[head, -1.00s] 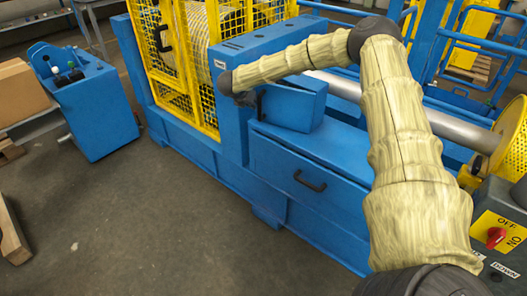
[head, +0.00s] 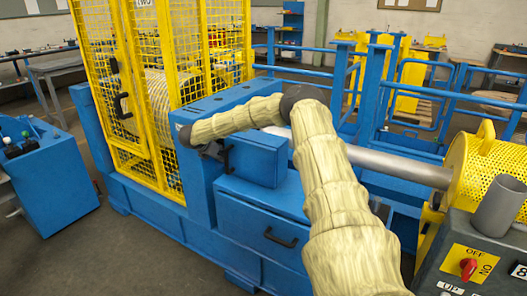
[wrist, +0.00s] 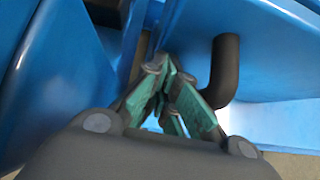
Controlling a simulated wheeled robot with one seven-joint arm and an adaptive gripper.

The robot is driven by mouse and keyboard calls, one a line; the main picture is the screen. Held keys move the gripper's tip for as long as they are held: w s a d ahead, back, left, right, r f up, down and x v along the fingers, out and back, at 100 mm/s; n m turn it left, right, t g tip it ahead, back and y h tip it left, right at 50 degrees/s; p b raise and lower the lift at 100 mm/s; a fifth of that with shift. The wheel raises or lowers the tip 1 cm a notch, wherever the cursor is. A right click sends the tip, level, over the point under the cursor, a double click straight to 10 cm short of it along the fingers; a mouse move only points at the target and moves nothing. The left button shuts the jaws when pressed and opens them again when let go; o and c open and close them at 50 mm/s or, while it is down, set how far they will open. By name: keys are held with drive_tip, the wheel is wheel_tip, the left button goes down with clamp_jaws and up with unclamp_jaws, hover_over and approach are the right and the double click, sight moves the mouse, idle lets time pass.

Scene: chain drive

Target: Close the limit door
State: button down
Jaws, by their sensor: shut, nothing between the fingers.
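A small blue door panel (head: 258,162), which I take to be the limit door, stands beside the blue housing in the head view. A black handle (head: 228,158) shows at its left edge. In the wrist view, the curved black handle (wrist: 226,68) is just right of my gripper (wrist: 160,66), on a blue panel (wrist: 268,45). My teal fingers are together and empty, pointing into the gap between blue surfaces. They look close to the handle but not around it; contact cannot be told. In the head view my sleeved arm hides part of the housing, and my gripper is mostly hidden.
A blue drawer front with a black handle (head: 280,238) is below the door. A yellow mesh guard (head: 160,90) stands at the left. A metal shaft (head: 390,165) runs right to a yellow perforated cover (head: 490,170). A control box with a red switch (head: 468,268) is at lower right.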

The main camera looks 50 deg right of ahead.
drive_tip(key=shift+d+r, duration=0.2)
drive_tip(key=shift+d, duration=0.05)
